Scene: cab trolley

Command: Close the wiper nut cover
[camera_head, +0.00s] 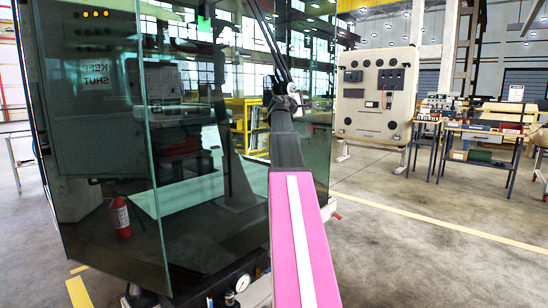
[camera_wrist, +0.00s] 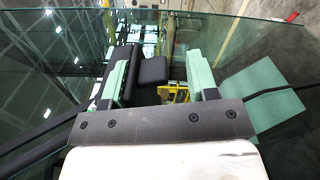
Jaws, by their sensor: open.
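My gripper (camera_wrist: 160,58) is open in front of the cab glass, its two mint-green fingers apart. A dark block (camera_wrist: 153,72) shows between the fingers in the wrist view, close to the left finger; it looks like the wiper nut cover, but I cannot tell its hinge or how far it stands open. I cannot tell whether a finger touches it. In the head view my gripper (camera_head: 284,104) is at the lower end of the black wiper arm (camera_head: 268,40), at the far end of my pink arm. The cover cannot be made out there.
The glass cab (camera_head: 105,130) fills the left and middle. A red extinguisher (camera_head: 120,217) shows through its glass. A beige panel (camera_head: 375,95) and a workbench (camera_head: 482,137) stand at the right. The floor at the right front is clear.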

